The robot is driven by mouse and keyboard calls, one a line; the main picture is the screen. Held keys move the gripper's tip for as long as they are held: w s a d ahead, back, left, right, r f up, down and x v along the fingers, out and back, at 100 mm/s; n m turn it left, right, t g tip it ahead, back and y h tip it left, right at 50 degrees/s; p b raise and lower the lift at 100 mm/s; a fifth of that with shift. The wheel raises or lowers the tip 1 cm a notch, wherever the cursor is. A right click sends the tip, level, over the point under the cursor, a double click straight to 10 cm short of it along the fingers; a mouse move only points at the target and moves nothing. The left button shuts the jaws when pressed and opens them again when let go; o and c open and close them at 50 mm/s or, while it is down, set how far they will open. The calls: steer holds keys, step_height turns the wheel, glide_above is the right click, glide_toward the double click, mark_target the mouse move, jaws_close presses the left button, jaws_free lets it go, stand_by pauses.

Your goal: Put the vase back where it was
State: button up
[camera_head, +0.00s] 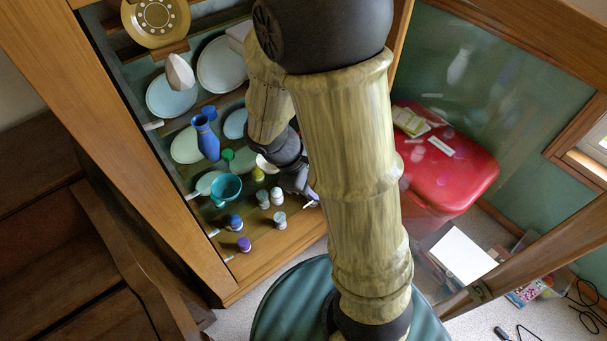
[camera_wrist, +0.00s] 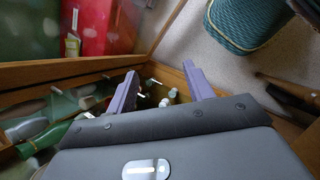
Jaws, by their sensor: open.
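A blue vase (camera_head: 206,138) stands in the open wooden cabinet in the head view, among pale plates and a teal bowl (camera_head: 227,187). My gripper (camera_head: 309,196) is to the right of the vase and lower, near the cabinet's right side, apart from the vase. Most of my gripper is hidden behind my arm in the head view. In the wrist view the two purple fingers of my gripper (camera_wrist: 160,82) are spread, with no object held between them. I cannot clearly identify the vase in the wrist view.
A green bottle-like object (camera_wrist: 45,138) lies left of my gripper in the wrist view.

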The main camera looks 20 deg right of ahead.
steer(key=a+r+m+t+y, duration=0.1)
steer(key=m+y, duration=0.1)
steer(key=m, duration=0.1)
steer(key=a+r+m+t+y, duration=0.1)
steer(key=m+y, duration=0.1)
steer(key=m, duration=0.1)
steer(key=a+r+m+t+y, duration=0.1)
steer(key=r+m, duration=0.1)
steer(key=m, duration=0.1)
steer(key=shift+s+a+m+t+y, duration=0.15)
steer(key=shift+a+m+t+y, duration=0.15)
steer(key=shift+y, duration=0.1)
steer(key=shift+d, duration=0.1)
